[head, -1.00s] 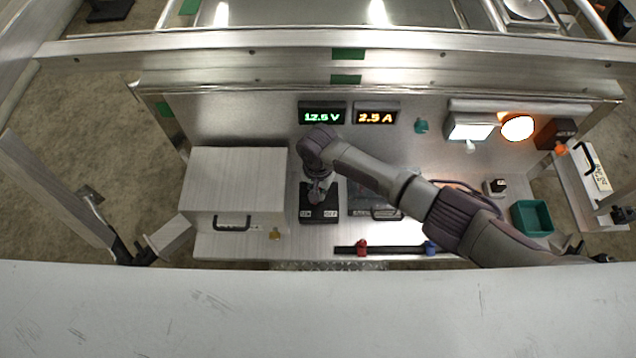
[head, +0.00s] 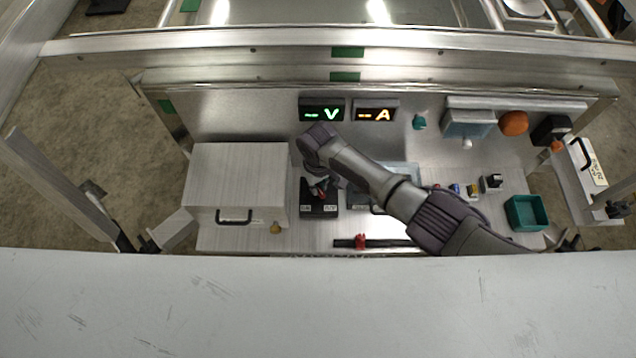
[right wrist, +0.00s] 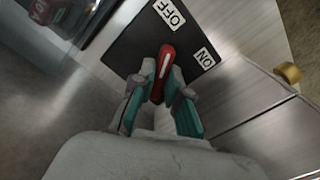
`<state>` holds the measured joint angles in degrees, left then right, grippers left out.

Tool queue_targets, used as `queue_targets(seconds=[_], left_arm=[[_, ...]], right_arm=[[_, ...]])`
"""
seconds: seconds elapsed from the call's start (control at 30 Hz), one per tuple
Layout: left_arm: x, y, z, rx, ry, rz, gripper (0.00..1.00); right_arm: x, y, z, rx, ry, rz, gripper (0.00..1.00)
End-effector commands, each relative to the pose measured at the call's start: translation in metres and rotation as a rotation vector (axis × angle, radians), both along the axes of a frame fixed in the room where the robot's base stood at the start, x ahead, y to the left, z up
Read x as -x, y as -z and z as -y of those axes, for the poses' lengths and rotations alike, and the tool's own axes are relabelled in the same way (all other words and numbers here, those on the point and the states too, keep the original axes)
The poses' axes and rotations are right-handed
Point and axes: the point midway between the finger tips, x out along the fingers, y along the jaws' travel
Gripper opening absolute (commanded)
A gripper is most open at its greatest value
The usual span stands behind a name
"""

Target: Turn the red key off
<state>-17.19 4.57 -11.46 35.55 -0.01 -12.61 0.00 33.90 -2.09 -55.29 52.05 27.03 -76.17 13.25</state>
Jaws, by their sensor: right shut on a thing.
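The red key (right wrist: 163,65) with a white stripe stands in a black switch box, and in the right wrist view it points nearer the OFF label (right wrist: 169,13) than the ON label (right wrist: 205,58). My right gripper (right wrist: 160,88) has its teal fingers on both sides of the key, shut on it. In the head view my right gripper (head: 318,190) is over the black switch box (head: 322,210), and it mostly hides the key. The voltage display (head: 322,111) and current display (head: 376,111) show only dashes with V and A. My left gripper is not in view.
A metal box with a handle (head: 237,170) stands left of the switch. A black strip with a red clip (head: 361,242) lies in front. A green bin (head: 527,212) is at the right. The orange lamp (head: 514,123) on the back panel is unlit.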

Motion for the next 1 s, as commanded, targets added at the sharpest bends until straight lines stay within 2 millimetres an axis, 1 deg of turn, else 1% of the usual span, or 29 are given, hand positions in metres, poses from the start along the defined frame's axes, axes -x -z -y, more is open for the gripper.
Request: queue_targets(seconds=[0.2, 0.4, 0.63, 1.0], left_arm=[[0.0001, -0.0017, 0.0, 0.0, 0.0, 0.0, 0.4], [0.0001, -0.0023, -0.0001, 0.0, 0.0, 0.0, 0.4], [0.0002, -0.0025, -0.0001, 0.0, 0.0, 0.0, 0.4], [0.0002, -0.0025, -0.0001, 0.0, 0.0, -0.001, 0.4]], right_arm=[[0.0, -0.0006, -0.0004, -0.001, -0.144, -0.001, 0.0], [-0.0002, -0.0006, -0.0006, -0.002, -0.226, 0.0, 0.0], [-0.0004, -0.0006, -0.0007, -0.002, -0.267, 0.001, 0.0], [-0.0006, -0.0008, -0.0007, -0.002, -0.272, 0.002, 0.0]])
